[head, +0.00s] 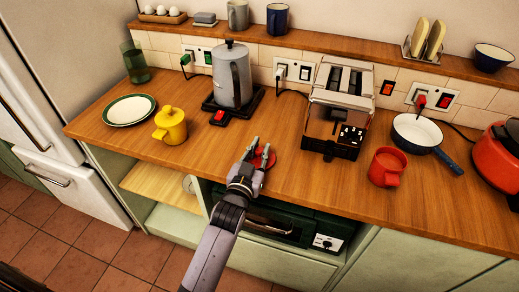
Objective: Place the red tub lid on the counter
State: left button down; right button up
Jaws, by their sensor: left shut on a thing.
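The red tub lid (265,156) is a small round red disc over the wooden counter (310,188), in front of the grey kettle. My left gripper (256,153) is shut on the lid, and its fingers hide part of it. The lid is at or just above the counter top; I cannot tell if it touches. My right gripper is not in view.
The kettle (233,75) stands behind the gripper and the toaster (340,110) to its right. A yellow lidded pot (170,126) and a plate (130,110) are to the left. A red mug (386,167) is to the right. Bare counter lies around the lid.

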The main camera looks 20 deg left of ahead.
pick_arm(q)
jog(key=c, duration=1.5)
grip_release()
jog(key=s, duration=0.4)
jog(key=s+b, duration=0.1)
jog(key=s, duration=0.7)
jog(key=shift+a, duration=0.25)
